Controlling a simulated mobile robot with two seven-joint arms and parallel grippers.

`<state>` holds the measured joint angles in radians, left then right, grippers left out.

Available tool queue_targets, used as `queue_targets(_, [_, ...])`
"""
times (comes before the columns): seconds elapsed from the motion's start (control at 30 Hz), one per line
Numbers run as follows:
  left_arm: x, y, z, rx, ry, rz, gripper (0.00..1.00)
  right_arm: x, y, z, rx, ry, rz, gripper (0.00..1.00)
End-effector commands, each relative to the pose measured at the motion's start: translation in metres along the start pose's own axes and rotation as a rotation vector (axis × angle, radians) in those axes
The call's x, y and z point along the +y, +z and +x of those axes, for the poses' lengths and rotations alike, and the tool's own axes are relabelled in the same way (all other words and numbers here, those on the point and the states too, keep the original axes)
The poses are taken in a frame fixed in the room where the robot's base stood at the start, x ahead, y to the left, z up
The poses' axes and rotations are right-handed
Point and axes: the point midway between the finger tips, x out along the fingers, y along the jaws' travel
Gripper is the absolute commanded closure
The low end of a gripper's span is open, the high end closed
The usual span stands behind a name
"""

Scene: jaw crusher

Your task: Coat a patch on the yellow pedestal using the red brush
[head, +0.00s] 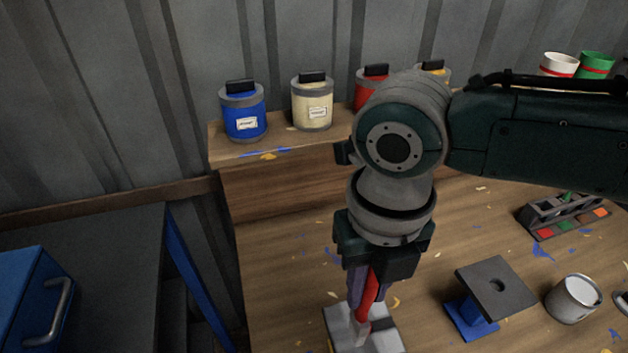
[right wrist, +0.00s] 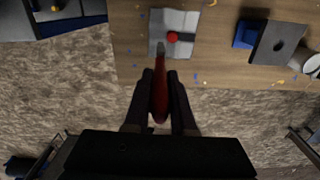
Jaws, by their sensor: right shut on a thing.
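My right gripper (head: 372,275) points down over the wooden table and is shut on the red brush (head: 368,296). In the right wrist view, the brush's red handle (right wrist: 160,92) lies between the fingers (right wrist: 160,80). Its pale tip reaches over the near left part of a light grey tiled plate (right wrist: 184,20); I cannot tell whether it touches. The plate also shows in the head view (head: 340,318), partly hidden by the brush. A small red round thing (right wrist: 173,37) sits on the plate. My left gripper is out of view.
A blue pedestal (head: 465,318) with a tilted dark plate (head: 497,286) stands right of the brush, beside an open grey can (head: 573,298). A rack (head: 565,214) with coloured squares lies farther right. Paint cans, including a blue one (head: 243,112), line the back shelf.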

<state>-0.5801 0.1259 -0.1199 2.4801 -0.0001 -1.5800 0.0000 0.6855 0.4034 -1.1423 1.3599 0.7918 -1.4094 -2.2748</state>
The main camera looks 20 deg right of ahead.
Motion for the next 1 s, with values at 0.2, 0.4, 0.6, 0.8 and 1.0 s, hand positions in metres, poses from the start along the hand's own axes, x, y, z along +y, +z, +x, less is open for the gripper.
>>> queue_targets(0.2, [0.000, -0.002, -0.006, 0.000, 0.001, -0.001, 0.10, -0.031, 0.000, 0.001, -0.001, -0.002, 0.003, 1.00])
queue_targets(0.4, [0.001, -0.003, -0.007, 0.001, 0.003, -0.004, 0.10, -0.057, 0.000, 0.003, 0.000, -0.002, 0.003, 1.00])
queue_targets(0.6, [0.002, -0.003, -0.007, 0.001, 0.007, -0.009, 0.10, -0.069, 0.000, 0.004, -0.001, 0.001, 0.001, 1.00])
queue_targets(0.8, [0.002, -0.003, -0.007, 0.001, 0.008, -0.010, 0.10, -0.069, 0.000, 0.004, -0.001, 0.001, 0.001, 1.00])
queue_targets(1.0, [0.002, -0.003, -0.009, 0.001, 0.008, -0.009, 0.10, -0.069, 0.000, 0.004, -0.001, 0.001, 0.000, 1.00])
